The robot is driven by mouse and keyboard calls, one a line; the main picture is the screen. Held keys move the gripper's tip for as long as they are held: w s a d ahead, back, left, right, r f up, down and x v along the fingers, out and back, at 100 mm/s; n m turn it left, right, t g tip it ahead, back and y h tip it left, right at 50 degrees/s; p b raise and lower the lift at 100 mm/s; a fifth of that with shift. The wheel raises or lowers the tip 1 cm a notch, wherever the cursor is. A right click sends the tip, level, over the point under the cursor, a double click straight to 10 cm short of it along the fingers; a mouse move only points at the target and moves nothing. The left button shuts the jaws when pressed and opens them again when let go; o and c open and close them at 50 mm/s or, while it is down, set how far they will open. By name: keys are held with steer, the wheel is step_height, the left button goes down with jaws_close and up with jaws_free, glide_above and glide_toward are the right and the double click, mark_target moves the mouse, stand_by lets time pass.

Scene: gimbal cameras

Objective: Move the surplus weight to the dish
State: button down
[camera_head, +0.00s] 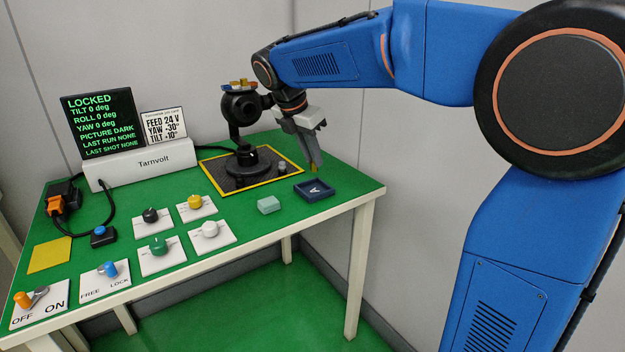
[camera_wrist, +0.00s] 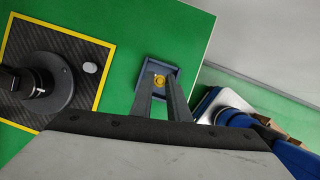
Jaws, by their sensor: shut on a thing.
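My gripper (camera_head: 314,167) is shut on a small brass weight (camera_head: 314,169) and points down at the dish. In the wrist view, the weight (camera_wrist: 159,81) shows as a yellow round piece between the fingertips (camera_wrist: 160,88), over the dish. The dish (camera_head: 327,192) is a dark blue square tray marked A near the right end of the table; its rim also shows in the wrist view (camera_wrist: 147,68). The weight appears a little above the dish floor. The black gimbal (camera_head: 238,133) stands on a yellow-edged mat (camera_head: 225,182), with brass pieces (camera_head: 240,84) on top.
A small grey piece (camera_head: 282,167) lies on the mat beside the gimbal. A pale green block (camera_head: 268,205) sits left of the dish. Several knobs (camera_head: 158,247), a FREE/LOCK switch (camera_head: 108,270) and a display (camera_head: 100,122) reading LOCKED occupy the left. The right table edge is close.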

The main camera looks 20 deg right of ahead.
steer(key=shift+f, duration=3)
steer(key=c, duration=1.7)
jaws_free()
steer(key=shift+f, duration=0.15)
steer(key=v, duration=1.2)
steer(key=s+d+f+m+t+y, duration=0.1)
steer(key=s+d+f+m, duration=0.3)
steer(key=s+f+m, duration=0.2)
steer(key=s+d+f+m+y, duration=0.1)
steer(key=s+d+f+m, duration=0.2)
steer(key=s+f+m, duration=0.3)
steer(key=s+d+f+m+t+y, duration=0.1)
steer(key=s+d+f+m, duration=0.3)
steer(key=s+m, duration=0.7)
steer(key=shift+s+d+f+m+t+y, duration=0.15)
steer(key=shift+s+f, duration=0.3)
steer(key=shift+s, duration=0.85)
steer(key=shift+s+d+f+m+t+y, duration=0.1)
steer(key=shift+s+f, duration=0.35)
steer(key=shift+s, duration=0.85)
steer(key=shift+s+d+f+m+t+y, duration=0.15)
steer(key=shift+s+f, duration=0.3)
steer(key=shift+s, duration=0.9)
